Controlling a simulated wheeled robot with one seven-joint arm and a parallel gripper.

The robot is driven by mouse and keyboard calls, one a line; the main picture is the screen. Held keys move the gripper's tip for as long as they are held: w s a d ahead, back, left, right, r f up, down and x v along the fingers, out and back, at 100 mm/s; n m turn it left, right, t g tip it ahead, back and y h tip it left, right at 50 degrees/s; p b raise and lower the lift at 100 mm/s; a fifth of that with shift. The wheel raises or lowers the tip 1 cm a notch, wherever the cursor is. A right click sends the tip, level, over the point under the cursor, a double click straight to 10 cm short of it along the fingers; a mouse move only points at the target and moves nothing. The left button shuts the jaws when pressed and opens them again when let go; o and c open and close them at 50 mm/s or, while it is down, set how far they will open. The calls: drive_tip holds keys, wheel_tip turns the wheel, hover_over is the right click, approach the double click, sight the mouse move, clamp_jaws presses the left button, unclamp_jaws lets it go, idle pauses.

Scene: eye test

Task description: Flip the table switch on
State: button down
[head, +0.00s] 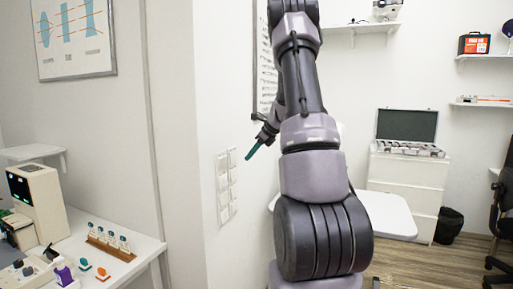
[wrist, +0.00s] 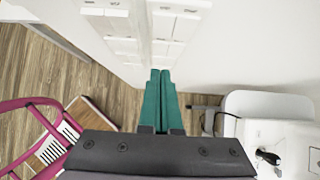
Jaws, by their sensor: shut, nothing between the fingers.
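A white panel of several switches (head: 226,186) is on the white wall corner, left of my arm in the head view. The switches also show at the top of the wrist view (wrist: 125,27), in two columns with small labels I cannot read. I cannot tell which one is the table switch, or whether any is on. My gripper (head: 248,157) has teal fingers, pointing left and down toward the panel. In the wrist view, its fingers (wrist: 160,73) are shut together and empty, with their tips just below the switches. I cannot tell whether they touch the wall.
A white table (head: 143,254) with eye-test devices and lens holders stands at the left. A pink chair (wrist: 35,140) and a white tabletop (wrist: 270,104) flank the gripper in the wrist view. White drawers (head: 405,180) and a black bin (head: 448,226) stand at the back right.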

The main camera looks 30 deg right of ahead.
sight(233, 160)
drive_tip(key=shift+w+a+f, duration=0.35)
drive_tip(key=shift+w+a, duration=0.2)
drive_tip(key=shift+w, duration=0.15)
drive_tip(key=shift+w+a+f, duration=0.35)
drive_tip(key=shift+w+a, duration=0.15)
drive_tip(key=shift+w, duration=0.15)
drive_tip(key=shift+w+a+f, duration=0.35)
drive_tip(key=shift+w+a, duration=0.2)
drive_tip(key=shift+w, duration=0.15)
drive_tip(key=shift+w+a, duration=0.1)
drive_tip(key=shift+w+a+f, duration=0.15)
drive_tip(key=shift+w+a, duration=0.05)
drive_tip(key=shift+d, duration=0.1)
drive_tip(key=shift+r, duration=0.9)
